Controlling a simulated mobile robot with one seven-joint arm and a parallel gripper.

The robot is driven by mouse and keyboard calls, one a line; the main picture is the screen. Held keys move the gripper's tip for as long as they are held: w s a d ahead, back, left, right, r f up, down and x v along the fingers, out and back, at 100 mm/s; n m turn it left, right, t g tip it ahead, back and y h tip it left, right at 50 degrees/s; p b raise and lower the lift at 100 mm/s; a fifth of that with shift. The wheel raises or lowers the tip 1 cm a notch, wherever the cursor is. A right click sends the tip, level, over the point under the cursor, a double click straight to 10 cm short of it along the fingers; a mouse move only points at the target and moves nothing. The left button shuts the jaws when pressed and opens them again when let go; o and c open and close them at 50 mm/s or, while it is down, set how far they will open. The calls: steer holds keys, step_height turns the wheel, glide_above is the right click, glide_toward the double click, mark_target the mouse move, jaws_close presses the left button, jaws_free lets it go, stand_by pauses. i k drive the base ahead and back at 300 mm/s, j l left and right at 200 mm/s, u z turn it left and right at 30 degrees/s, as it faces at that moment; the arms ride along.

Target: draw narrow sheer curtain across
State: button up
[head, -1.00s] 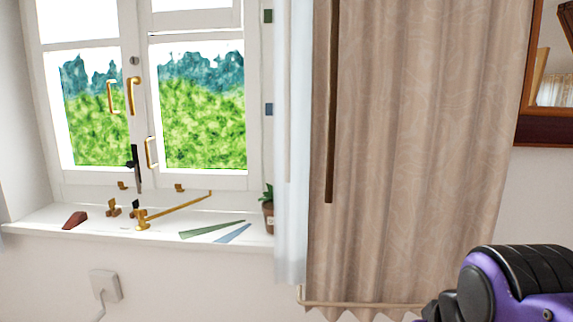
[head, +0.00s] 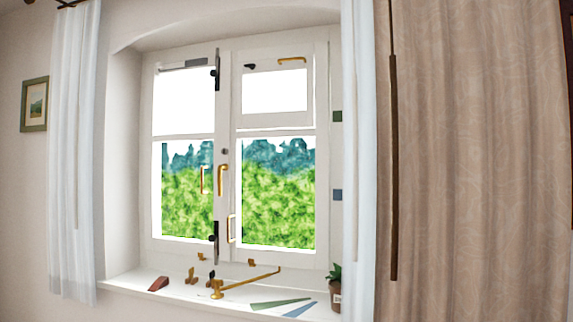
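A narrow white sheer curtain (head: 359,190) hangs at the right side of the window, beside a wide beige patterned curtain (head: 480,150). Another white sheer curtain (head: 75,160) hangs at the left side of the window, gathered, with its lower edge near the sill's left end. A thin dark rod (head: 393,180) hangs down in front of the beige curtain near its left edge. The window between the sheers is uncovered. My gripper is not in view.
The white sill (head: 180,297) holds a dark red wedge (head: 158,284), brass fittings (head: 216,290), flat green and blue strips (head: 280,303) and a potted plant (head: 336,294). A brass window stay (head: 250,279) lies over the sill. A framed picture (head: 34,104) hangs on the left wall.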

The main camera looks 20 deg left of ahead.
mark_target(78, 289)
steer(key=k+u, duration=0.15)
steer(key=u, duration=0.3)
steer(key=k+u, duration=0.1)
steer(key=u, duration=0.3)
steer(key=i+u, duration=0.1)
steer(key=u, duration=0.3)
steer(key=i+j+u, duration=0.1)
steer(key=u, duration=0.25)
steer(key=i+u, duration=0.1)
steer(key=u, duration=0.3)
steer(key=i+l, duration=0.15)
steer(key=i, duration=0.3)
steer(key=i+l, duration=0.15)
steer(key=i, duration=0.25)
